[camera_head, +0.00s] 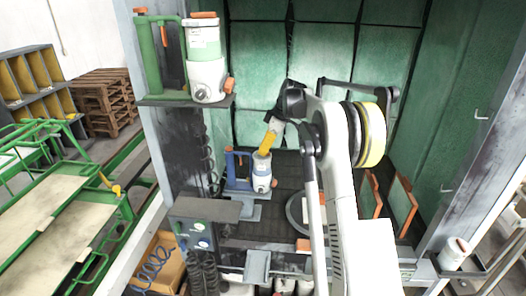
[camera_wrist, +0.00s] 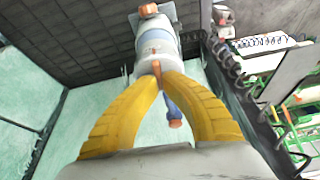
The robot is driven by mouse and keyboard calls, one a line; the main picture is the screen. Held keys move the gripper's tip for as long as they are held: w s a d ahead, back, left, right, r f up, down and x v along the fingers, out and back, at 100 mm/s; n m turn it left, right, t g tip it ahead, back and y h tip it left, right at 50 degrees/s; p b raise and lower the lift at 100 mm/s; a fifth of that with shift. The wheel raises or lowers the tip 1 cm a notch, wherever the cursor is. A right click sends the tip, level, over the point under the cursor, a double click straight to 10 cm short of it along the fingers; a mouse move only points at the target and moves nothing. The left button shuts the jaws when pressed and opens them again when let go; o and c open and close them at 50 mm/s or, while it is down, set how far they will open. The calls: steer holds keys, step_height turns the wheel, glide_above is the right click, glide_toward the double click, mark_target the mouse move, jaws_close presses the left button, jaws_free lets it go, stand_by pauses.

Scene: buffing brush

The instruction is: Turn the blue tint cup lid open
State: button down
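The blue tint cup (camera_head: 262,172) is a white cup with a blue band, upright beside a blue frame (camera_head: 231,164) inside the booth. It also shows in the wrist view (camera_wrist: 158,45). Its lid has a small orange tab (camera_wrist: 156,68), which shows at my fingertips. My gripper (camera_head: 264,152) reaches down onto the cup top from above. In the wrist view, the yellow fingers of my gripper (camera_wrist: 164,78) come together at the orange tab and appear closed on it. The fingers hide part of the lid, so I cannot tell how far it is turned.
A similar cup with a green band (camera_head: 204,60) stands on a shelf at upper left, by a green frame (camera_head: 147,60). A grey control box (camera_head: 196,230) is in front. Orange-edged panels (camera_head: 401,200) lean at right. Another white cup (camera_head: 454,254) is at lower right.

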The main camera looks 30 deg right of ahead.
steer(key=shift+n, duration=0.5)
steer(key=c, duration=1.5)
jaws_free()
steer(key=shift+c, duration=0.2)
steer(key=v, duration=1.2)
steer(key=shift+w, duration=0.25)
steer(key=shift+d, duration=0.1)
